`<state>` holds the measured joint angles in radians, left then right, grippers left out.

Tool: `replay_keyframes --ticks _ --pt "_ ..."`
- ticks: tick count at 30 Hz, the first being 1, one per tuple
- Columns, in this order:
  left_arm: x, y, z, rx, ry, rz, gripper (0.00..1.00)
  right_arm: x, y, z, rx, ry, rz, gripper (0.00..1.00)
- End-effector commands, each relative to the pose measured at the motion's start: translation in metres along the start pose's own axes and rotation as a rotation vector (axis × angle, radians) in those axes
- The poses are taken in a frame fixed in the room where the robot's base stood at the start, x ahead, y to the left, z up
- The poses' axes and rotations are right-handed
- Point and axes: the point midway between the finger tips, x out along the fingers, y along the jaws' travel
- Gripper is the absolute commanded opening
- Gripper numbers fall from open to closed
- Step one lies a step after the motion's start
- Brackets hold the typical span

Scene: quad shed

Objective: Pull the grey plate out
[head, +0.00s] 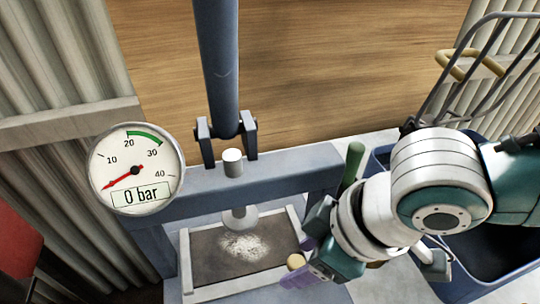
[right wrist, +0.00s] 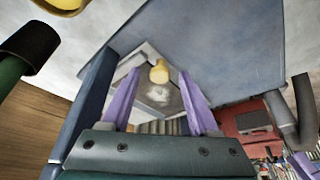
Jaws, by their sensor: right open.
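The grey plate (head: 205,262) lies flat under the blue press, between light rails, with a patch of white powder on it. A tan knob (head: 296,261) stands at its right edge. In the right wrist view the plate (right wrist: 172,105) lies beyond the yellow-looking knob (right wrist: 159,72). My right gripper (head: 299,263) is open, with its purple fingers on either side of the knob. The wrist view shows the fingers (right wrist: 158,82) apart and the knob between them; I cannot tell whether they touch it. My left gripper is not in view.
The press frame (head: 255,185) spans above the plate, with a ram (head: 240,217) over the powder. A gauge (head: 137,168) reads 0 bar. A long blue lever (head: 217,70) rises behind. A green handle (head: 352,162) stands near my right arm. A dark blue bin (head: 490,270) is at right.

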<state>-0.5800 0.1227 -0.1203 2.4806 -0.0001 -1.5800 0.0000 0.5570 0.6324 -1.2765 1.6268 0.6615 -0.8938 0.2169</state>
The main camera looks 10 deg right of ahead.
Motion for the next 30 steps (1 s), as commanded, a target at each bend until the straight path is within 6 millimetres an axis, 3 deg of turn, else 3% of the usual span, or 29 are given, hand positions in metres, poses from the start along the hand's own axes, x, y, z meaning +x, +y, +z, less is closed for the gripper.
replay_keyframes --ticks 2,18,30 --pt "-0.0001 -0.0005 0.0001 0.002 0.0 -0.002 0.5 -0.0002 0.0 -0.0001 0.0 0.0 0.0 0.6" --pt "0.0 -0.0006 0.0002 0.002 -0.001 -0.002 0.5 -0.0004 0.0 0.0 0.001 0.0 0.0 0.0" --pt "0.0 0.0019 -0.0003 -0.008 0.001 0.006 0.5 -0.0004 -0.0001 -0.0001 0.001 0.0 0.0 0.0"
